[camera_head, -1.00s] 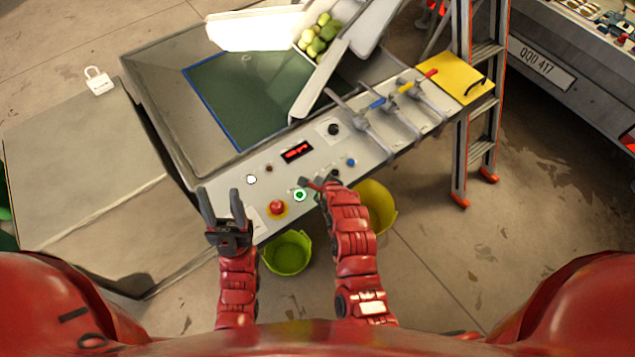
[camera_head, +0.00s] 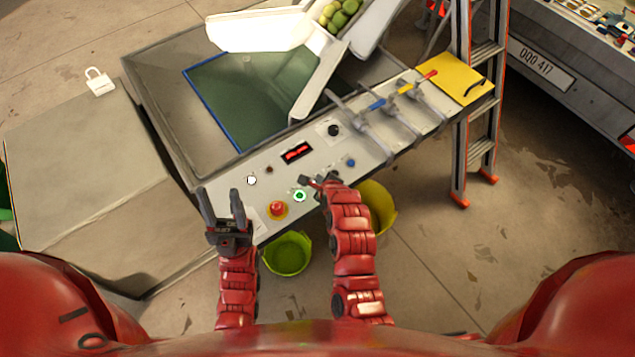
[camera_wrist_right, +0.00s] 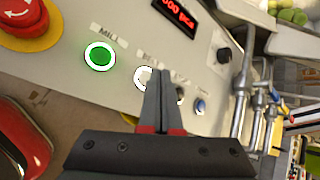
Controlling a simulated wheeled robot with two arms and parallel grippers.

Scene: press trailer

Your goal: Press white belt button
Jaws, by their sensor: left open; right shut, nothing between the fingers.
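A white button (camera_wrist_right: 144,77) sits beside a ringed green button (camera_wrist_right: 99,56) on the grey control panel (camera_wrist_right: 190,60) in the right wrist view. A label above it is too blurred to read fully. My right gripper (camera_wrist_right: 163,76) is shut and empty, its fingertips overlapping the white button's right side; I cannot tell whether they touch. In the head view my right gripper (camera_head: 308,181) is over the panel just right of the green button (camera_head: 299,196) and hides that white button. My left gripper (camera_head: 222,194) is open and empty at the panel's left end.
A red emergency button (camera_head: 277,208), another white button (camera_head: 252,180), a red display (camera_head: 296,152) and a blue button (camera_head: 351,162) share the panel. Levers (camera_head: 398,117) stand to the right. Green (camera_head: 288,254) and yellow (camera_head: 376,207) buckets are below the front edge.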

